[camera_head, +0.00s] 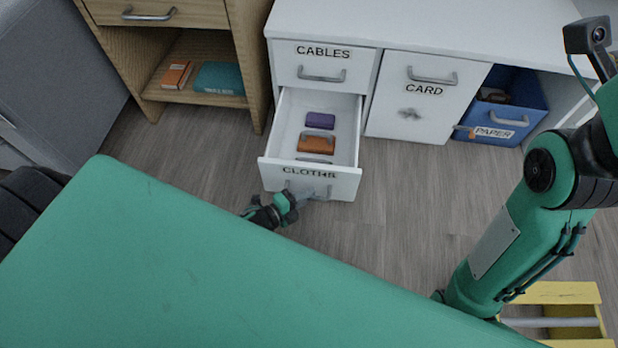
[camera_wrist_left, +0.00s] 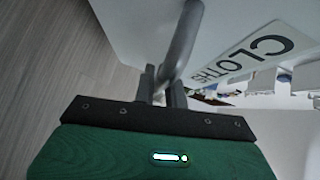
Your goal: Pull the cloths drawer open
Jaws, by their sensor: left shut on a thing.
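The white cloths drawer (camera_head: 272,168), labelled CLOTHS, stands pulled out of the desk below the cables drawer (camera_head: 318,56). A purple item (camera_head: 320,120) and an orange-brown item (camera_head: 317,143) lie inside it. My left gripper (camera_head: 298,194) is at the drawer front, shut on its grey bar handle (camera_head: 326,194). In the left wrist view the left gripper's fingers (camera_wrist_left: 162,86) are around the handle (camera_wrist_left: 181,42), beside the CLOTHS label (camera_wrist_left: 245,52). My right arm is at the right; its gripper is not visible.
A closed CARD door (camera_head: 420,110) and a blue PAPER bin (camera_head: 513,110) are right of the drawer. A wooden cabinet (camera_head: 250,60) stands to the left. A yellow object (camera_head: 560,292) is at lower right. The floor before the CARD door is clear.

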